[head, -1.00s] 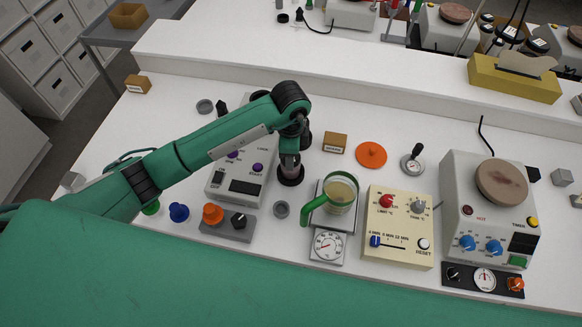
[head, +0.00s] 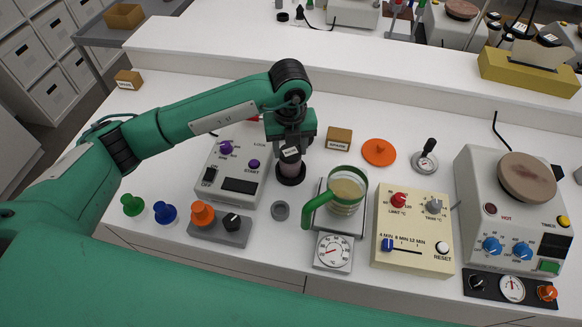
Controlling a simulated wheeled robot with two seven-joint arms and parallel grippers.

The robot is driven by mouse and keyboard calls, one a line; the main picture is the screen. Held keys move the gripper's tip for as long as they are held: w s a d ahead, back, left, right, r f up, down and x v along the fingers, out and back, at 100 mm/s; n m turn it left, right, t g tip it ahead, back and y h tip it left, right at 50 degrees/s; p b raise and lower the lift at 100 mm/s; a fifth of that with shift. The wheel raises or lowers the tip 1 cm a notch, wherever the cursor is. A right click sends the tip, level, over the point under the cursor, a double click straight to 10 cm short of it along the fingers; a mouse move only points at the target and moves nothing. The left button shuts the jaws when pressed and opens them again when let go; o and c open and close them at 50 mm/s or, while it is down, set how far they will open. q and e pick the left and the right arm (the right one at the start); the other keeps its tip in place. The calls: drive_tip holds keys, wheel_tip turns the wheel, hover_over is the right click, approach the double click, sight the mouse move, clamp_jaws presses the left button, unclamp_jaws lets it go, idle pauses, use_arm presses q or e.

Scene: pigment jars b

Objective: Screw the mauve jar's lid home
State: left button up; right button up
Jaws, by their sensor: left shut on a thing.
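The mauve jar (head: 290,170) stands upright in a dark round holder (head: 291,181) on the white bench, just right of a grey control box. Its body looks dull pinkish mauve. My left gripper (head: 290,147) points down over the jar's top and is shut on its lid. The fingers hide most of the lid, so I cannot tell how far down it sits. A small white label shows between the fingers. My right gripper is not in view.
The grey control box (head: 232,172) stands close left of the jar. A green-handled jug (head: 345,197) on a scale stands to the right. A wooden block (head: 339,139) and an orange disc (head: 378,152) lie behind right.

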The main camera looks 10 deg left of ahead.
use_arm(q)
drive_tip(key=shift+f+m, duration=0.1)
drive_tip(key=shift+m, duration=0.2)
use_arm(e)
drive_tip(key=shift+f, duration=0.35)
use_arm(q)
drive_tip(key=o, duration=1.4)
drive_tip(key=shift+o, duration=0.2)
